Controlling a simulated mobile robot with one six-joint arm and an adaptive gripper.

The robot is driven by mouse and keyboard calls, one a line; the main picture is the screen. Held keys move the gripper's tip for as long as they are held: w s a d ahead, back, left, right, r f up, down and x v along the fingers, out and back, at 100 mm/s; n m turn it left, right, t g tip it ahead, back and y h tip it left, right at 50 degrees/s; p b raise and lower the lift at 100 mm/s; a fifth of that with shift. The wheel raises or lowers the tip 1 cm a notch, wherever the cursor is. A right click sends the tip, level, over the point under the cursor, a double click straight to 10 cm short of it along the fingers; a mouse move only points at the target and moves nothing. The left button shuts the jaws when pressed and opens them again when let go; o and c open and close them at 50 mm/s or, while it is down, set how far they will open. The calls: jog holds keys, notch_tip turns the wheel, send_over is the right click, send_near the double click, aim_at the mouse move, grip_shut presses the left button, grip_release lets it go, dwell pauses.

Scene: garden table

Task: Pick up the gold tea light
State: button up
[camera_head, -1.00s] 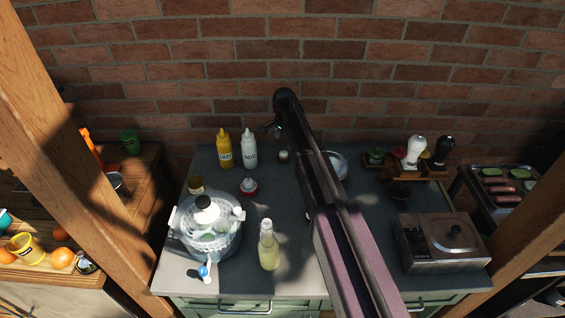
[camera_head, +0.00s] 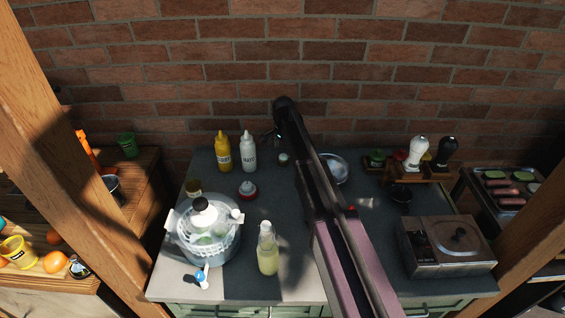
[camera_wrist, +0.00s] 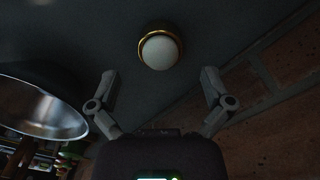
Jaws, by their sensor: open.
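The gold tea light (camera_wrist: 160,48) shows in the wrist view as a round white candle with a gold rim, on the dark tabletop. In the head view a small pale-topped item (camera_head: 284,158) at the back of the table, just left of my arm, looks like it. My gripper (camera_wrist: 160,82) is open and empty, its two fingers spread apart. In the wrist view the tea light lies beyond the fingertips, roughly centred between them. In the head view my gripper (camera_head: 270,137) is small and dark, and its fingers are hard to make out.
A metal bowl (camera_wrist: 38,104) is close on the left in the wrist view. The brick wall (camera_wrist: 272,88) rises close on the right. In the head view, yellow (camera_head: 223,151) and white (camera_head: 248,152) squeeze bottles stand left of the tea light. A glass bottle (camera_head: 267,250) stands nearer the front.

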aim_at(283, 155)
jog(key=shift+s+a+f+b, duration=0.1)
jog(key=shift+a+f+b, duration=0.05)
jog(key=shift+f+b, duration=2.15)
jog(key=shift+c, duration=0.2)
jog(key=c, duration=1.1)
